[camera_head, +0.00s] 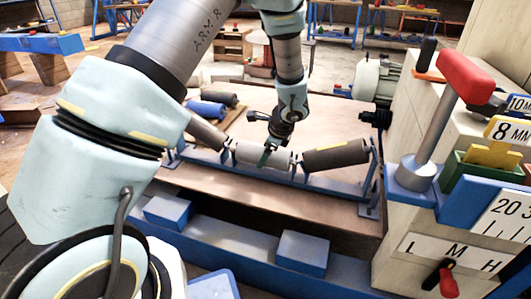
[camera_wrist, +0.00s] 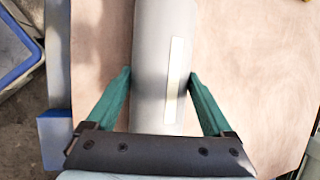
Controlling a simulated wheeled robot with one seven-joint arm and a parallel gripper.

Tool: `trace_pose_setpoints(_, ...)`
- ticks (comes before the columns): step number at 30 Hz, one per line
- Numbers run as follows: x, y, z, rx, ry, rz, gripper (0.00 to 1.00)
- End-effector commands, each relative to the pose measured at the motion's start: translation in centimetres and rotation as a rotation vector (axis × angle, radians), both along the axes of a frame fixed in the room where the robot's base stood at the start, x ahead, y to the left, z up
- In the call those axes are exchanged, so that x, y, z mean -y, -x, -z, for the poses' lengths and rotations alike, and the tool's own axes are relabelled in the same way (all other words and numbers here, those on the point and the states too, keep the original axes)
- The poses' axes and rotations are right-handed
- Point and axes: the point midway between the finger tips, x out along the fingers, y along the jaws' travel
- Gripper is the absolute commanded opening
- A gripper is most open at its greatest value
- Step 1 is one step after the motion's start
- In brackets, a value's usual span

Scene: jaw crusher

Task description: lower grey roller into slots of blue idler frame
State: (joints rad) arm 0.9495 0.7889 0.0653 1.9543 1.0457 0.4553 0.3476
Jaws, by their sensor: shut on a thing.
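The grey roller (camera_head: 246,152) is a light grey cylinder lying lengthwise across the middle of the blue idler frame (camera_head: 328,188), between its uprights. My gripper (camera_head: 265,160) reaches down from above and is shut on the roller's middle. In the wrist view the grey roller (camera_wrist: 150,60), with a pale strip along it, runs between the two green fingers of my gripper (camera_wrist: 158,80). A darker roller (camera_head: 337,155) sits in the frame's right side, and another grey roller (camera_head: 206,134) slopes at its left. I cannot tell whether the held roller's ends sit in the slots.
A wooden board (camera_head: 190,180) lies under the frame. A blue roller (camera_head: 206,110) and a dark one lie behind it. A red-handled lever (camera_head: 440,125) and labelled panel stand at the right. Blue blocks (camera_head: 302,252) are in front.

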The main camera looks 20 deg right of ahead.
Motion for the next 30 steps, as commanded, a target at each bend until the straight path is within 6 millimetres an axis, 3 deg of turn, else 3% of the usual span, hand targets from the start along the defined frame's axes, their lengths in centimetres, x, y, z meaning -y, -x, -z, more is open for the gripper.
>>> trace_pose_setpoints(11, 0.0, -0.1, 0.7, 0.002, 0.001, 0.000, 0.00)
trace_pose_setpoints(12, 0.1, -0.1, 0.6, 0.002, 0.001, 0.000, 0.90)
trace_pose_setpoints(14, 0.0, -0.1, 0.6, 0.002, 0.001, 0.000, 0.97)
trace_pose_setpoints(23, 0.0, 0.1, 0.6, -0.001, 0.000, 0.000, 1.00)
trace_pose_setpoints(30, 0.5, 1.4, -2.7, 0.001, 0.002, 0.000, 1.00)
